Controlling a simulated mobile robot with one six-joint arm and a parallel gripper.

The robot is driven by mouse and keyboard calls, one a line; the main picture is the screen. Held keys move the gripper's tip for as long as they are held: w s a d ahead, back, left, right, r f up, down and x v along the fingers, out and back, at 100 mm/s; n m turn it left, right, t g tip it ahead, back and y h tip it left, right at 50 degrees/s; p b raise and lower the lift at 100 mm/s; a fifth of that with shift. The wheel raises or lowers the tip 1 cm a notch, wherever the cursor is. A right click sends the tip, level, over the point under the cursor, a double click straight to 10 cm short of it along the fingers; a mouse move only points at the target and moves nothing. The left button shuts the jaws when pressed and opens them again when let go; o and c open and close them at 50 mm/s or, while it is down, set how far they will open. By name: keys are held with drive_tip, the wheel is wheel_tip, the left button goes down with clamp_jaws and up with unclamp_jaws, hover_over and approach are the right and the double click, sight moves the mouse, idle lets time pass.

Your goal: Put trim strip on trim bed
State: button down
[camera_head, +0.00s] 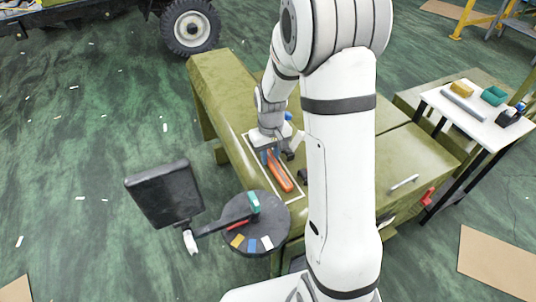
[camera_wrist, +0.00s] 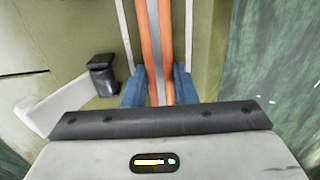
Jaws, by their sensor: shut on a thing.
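An orange strip with a grey band along its middle, which I take as the trim strip (camera_head: 279,172), lies lengthwise over the green bench in the head view. In the wrist view the strip (camera_wrist: 157,50) runs from the top edge down between my blue fingers. My gripper (camera_head: 270,158) is shut on it near one end, and its fingers (camera_wrist: 160,88) stand on both sides. A white-outlined area on the bench, perhaps the trim bed (camera_head: 292,200), surrounds the strip. I cannot tell whether the strip touches the surface. My arm hides part of the bench.
A black object (camera_wrist: 102,72) stands beside the outline, near a white part (camera_wrist: 55,118). A round dark tray (camera_head: 262,236) with small coloured pieces and a black panel (camera_head: 165,193) stand at the left. A white table (camera_head: 470,125) with small items is at the right.

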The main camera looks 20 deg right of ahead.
sight(271, 157)
drive_tip(key=shift+f, duration=0.1)
drive_tip(key=c, duration=1.2)
unclamp_jaws()
drive_tip(key=shift+s, duration=0.1)
drive_tip(key=shift+o, duration=0.2)
wheel_tip(271, 157, up, 12)
drive_tip(key=s+r+m+t, duration=0.1)
drive_tip(key=s+r, duration=0.2)
drive_tip(key=s, duration=0.6)
drive_tip(key=s+r+m+t, duration=0.1)
drive_tip(key=s+r, duration=0.1)
drive_tip(key=s, duration=0.8)
drive_tip(key=shift+s+a+r, duration=0.25)
drive_tip(key=shift+s+r, duration=0.05)
drive_tip(key=shift+r, duration=0.1)
